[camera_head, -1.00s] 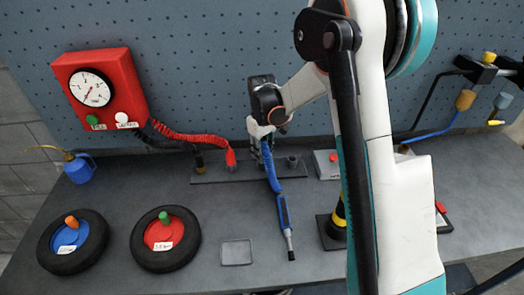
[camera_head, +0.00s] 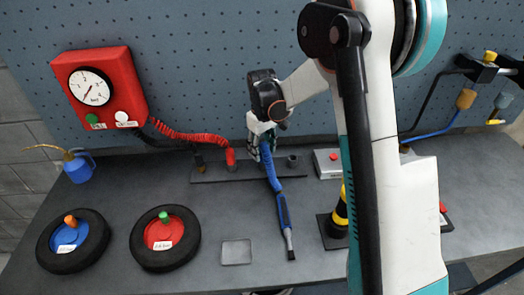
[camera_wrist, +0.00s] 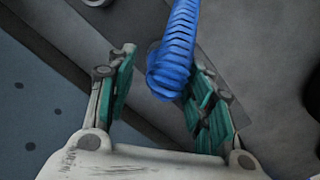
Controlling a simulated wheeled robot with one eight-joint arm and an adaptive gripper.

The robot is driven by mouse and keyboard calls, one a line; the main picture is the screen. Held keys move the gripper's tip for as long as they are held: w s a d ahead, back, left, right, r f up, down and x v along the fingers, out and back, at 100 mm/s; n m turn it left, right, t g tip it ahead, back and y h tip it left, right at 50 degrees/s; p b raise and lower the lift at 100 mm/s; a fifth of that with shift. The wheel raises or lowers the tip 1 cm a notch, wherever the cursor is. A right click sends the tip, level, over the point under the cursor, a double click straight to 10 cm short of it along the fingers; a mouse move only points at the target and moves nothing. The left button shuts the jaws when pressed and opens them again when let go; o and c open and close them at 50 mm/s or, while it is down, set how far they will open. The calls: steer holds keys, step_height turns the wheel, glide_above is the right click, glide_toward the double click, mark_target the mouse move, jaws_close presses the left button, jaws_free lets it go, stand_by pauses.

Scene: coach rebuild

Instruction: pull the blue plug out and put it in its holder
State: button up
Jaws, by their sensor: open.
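The blue plug (camera_wrist: 165,77) shows in the wrist view as the rounded end of a ribbed blue hose. It lies between the two teal-padded fingers of my open gripper (camera_wrist: 166,68), closer to the right finger. Whether a pad touches it is unclear. In the head view my gripper (camera_head: 264,141) is over the dark rail (camera_head: 215,174), and the blue hose (camera_head: 272,174) runs from below it towards the front. The plug's lower end and its seat are hidden. A grey round socket (camera_head: 292,162) stands on the rail to the right; I cannot tell whether it is the holder.
A red plug (camera_head: 230,157) and a dark, brass-coloured one (camera_head: 199,163) stand on the rail to the left. Two wheels (camera_head: 190,259) lie at the front left. A grey box with a red button (camera_head: 328,165) is to the right.

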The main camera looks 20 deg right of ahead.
step_height(320, 180, up, 10)
steer(key=s+r+m+t+b, duration=0.1)
steer(key=s+r+t, duration=0.1)
steer(key=s+r, duration=0.35)
steer(key=s+r+m+t, duration=0.1)
steer(key=s+r, duration=0.2)
steer(key=s, duration=0.6)
steer(key=s+f+m+t+b, duration=0.2)
steer(key=s+f+t, duration=0.2)
steer(key=s, duration=1.1)
steer(key=shift+m, duration=0.4)
